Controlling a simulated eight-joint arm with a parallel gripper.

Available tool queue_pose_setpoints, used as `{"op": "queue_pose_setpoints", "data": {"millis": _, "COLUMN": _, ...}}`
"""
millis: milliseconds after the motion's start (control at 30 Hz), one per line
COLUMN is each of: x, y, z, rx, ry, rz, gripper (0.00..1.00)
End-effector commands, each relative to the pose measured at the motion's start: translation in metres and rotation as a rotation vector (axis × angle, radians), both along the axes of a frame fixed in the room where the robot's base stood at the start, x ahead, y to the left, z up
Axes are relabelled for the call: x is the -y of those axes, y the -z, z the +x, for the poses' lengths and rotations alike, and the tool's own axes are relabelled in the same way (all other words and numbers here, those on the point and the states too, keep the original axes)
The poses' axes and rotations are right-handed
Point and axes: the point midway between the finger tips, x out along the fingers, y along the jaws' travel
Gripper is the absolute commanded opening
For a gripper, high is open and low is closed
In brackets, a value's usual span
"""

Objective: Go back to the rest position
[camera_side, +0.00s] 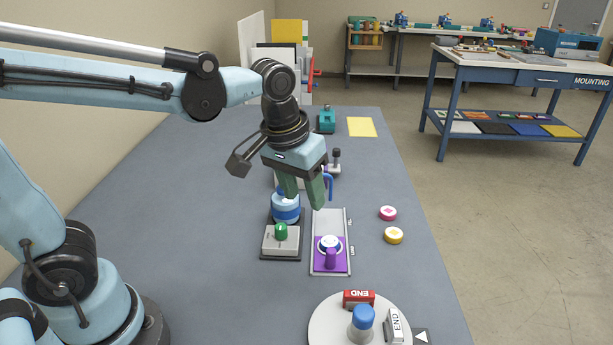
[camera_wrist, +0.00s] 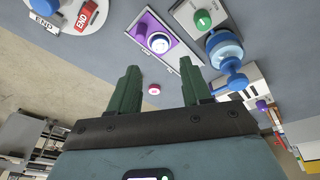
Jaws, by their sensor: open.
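My gripper (camera_side: 304,192) has two green fingers and hangs above the grey bench (camera_side: 200,203), over the row of devices. In the wrist view its fingers (camera_wrist: 157,92) stand apart with nothing between them. In the side view it is above and behind the slider with the purple plate (camera_side: 318,267), and close above the blue cylinder device (camera_side: 286,211). I cannot tell whether it touches anything there, but it looks clear in the wrist view.
A box with a green knob (camera_side: 281,232) stands left of the slider. A round plate (camera_side: 325,318) with a blue knob and END blocks is at the front. Pink (camera_side: 388,213) and yellow (camera_side: 394,236) discs lie to the right. The left bench area is clear.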

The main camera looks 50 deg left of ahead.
Motion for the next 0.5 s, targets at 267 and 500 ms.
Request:
{"op": "queue_pose_setpoints", "data": {"millis": 267, "x": -0.038, "y": 0.005, "z": -0.035, "rx": 0.235, "ry": 0.098, "rz": 0.039, "gripper": 0.48}}
{"op": "queue_pose_setpoints", "data": {"millis": 500, "x": -0.055, "y": 0.014, "z": -0.05, "rx": 0.364, "ry": 0.152, "rz": 0.091, "gripper": 0.48}}
